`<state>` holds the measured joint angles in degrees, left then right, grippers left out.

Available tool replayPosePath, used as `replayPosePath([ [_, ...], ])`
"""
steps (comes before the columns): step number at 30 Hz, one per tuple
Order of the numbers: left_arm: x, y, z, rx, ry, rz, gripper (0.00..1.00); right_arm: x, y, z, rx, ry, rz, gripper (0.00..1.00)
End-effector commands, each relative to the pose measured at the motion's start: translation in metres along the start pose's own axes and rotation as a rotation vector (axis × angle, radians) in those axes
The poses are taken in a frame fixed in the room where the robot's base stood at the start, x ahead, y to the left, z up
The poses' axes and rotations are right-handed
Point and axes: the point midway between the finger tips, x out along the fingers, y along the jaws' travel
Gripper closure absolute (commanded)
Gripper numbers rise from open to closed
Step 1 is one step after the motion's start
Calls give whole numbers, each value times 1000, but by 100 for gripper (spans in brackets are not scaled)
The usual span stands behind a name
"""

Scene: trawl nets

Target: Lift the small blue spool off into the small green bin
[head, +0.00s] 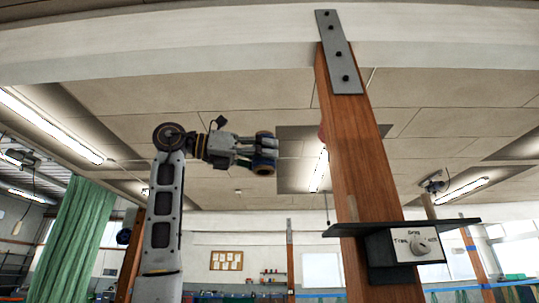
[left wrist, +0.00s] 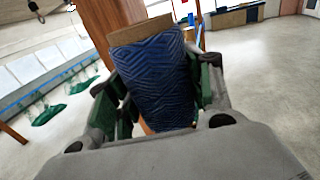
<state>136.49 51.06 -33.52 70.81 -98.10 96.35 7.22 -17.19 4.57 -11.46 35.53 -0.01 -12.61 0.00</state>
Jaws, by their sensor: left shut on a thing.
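The small blue spool (left wrist: 155,85) fills the middle of the left wrist view, with blue line wound on it and a tan end showing at the top. My left gripper (head: 258,151) is shut on it, with a finger on each side of the spool. In the head view the gripper is raised high, left of the wooden post and apart from it in the picture. Only a little dark blue of the spool shows there between the fingers. The small green bin cannot be made out in either view. My right gripper is out of view.
A wooden post (head: 362,170) with a steel plate at its top stands right of the gripper. A dark shelf (head: 403,228) and a dial box (head: 415,245) are fixed to it. A green curtain (head: 78,240) hangs at left. Open floor (left wrist: 265,75) shows in the wrist view.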

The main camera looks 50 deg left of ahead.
Motion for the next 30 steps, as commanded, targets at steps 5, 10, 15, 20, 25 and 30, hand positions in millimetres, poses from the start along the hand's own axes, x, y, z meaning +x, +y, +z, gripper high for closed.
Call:
replayPosePath([
  [5,-9,0,1,1,-3,0,76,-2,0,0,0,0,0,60],
  [10,-18,0,1,0,-3,1,76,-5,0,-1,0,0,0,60],
  [15,-26,0,1,0,-3,1,76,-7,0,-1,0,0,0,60],
  [20,-33,0,1,1,-3,0,76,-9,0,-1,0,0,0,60],
  [25,-42,0,1,1,-2,0,76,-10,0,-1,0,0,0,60],
  [30,-50,0,0,0,-2,0,76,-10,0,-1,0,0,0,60],
])
